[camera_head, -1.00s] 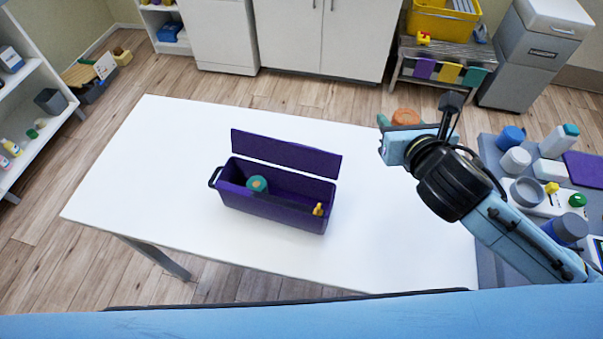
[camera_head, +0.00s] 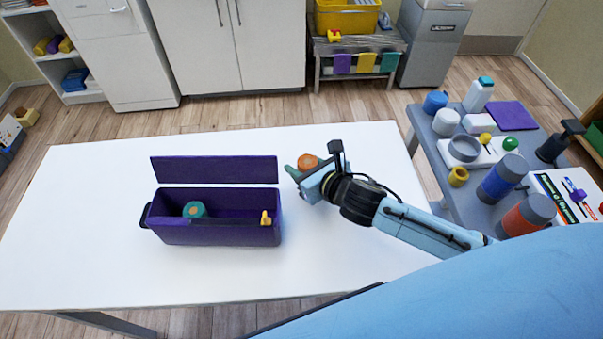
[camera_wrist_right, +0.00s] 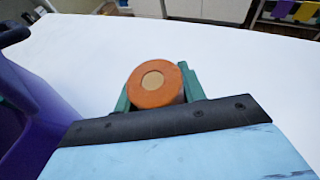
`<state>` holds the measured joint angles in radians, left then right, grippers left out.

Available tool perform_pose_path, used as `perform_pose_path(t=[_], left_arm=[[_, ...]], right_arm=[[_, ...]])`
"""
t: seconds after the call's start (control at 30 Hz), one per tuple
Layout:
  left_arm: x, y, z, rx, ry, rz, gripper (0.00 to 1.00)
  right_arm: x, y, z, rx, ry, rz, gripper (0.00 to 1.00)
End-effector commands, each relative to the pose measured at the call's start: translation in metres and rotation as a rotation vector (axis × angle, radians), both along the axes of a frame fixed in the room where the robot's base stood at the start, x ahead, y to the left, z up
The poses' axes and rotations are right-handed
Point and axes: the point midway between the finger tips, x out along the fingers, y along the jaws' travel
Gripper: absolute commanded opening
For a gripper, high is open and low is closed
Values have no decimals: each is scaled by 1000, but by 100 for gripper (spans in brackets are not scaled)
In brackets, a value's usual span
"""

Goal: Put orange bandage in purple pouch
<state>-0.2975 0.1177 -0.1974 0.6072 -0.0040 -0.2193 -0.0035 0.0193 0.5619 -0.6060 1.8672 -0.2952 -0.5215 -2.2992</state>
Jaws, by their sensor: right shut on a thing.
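The orange bandage (camera_head: 308,161) is a short roll with a tan core, held between the green fingers of my right gripper (camera_head: 300,168). In the right wrist view the bandage (camera_wrist_right: 153,83) sits upright between the two fingers, its round face toward the camera. The purple pouch (camera_head: 215,232) is an open box-like case on the white table, its lid standing up at the back. It is to the left of my right gripper, and part of it shows at the left of the wrist view (camera_wrist_right: 40,110). A teal roll (camera_head: 195,209) lies inside the pouch. My left gripper is out of view.
The white table (camera_head: 90,270) is clear around the pouch. A yellow clip (camera_head: 265,219) is at the pouch's front right. A grey side table (camera_head: 440,150) at the right holds bottles, jars, rolls and a purple mat (camera_head: 511,115).

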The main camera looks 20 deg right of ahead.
Motion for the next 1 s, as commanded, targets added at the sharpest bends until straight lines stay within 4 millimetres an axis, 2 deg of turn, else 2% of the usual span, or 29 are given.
perform_pose_path(t=[0.03,0.13,0.33,0.5,0.53,0.67,0.7,1.0], left_arm=[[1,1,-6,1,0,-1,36],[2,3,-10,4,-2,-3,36],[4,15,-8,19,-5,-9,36],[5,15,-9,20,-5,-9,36],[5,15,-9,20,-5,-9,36],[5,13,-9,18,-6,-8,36],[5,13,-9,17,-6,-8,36],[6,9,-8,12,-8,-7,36]], right_arm=[[0,0,-12,1,4,-2,18],[0,0,-23,1,2,-2,18],[0,0,-22,0,0,-1,18],[0,0,-26,-1,0,-1,18],[0,0,-26,0,0,-1,43],[0,0,-25,-1,1,-1,60],[0,0,-25,-1,1,-1,62],[0,0,-23,1,0,-1,62]])
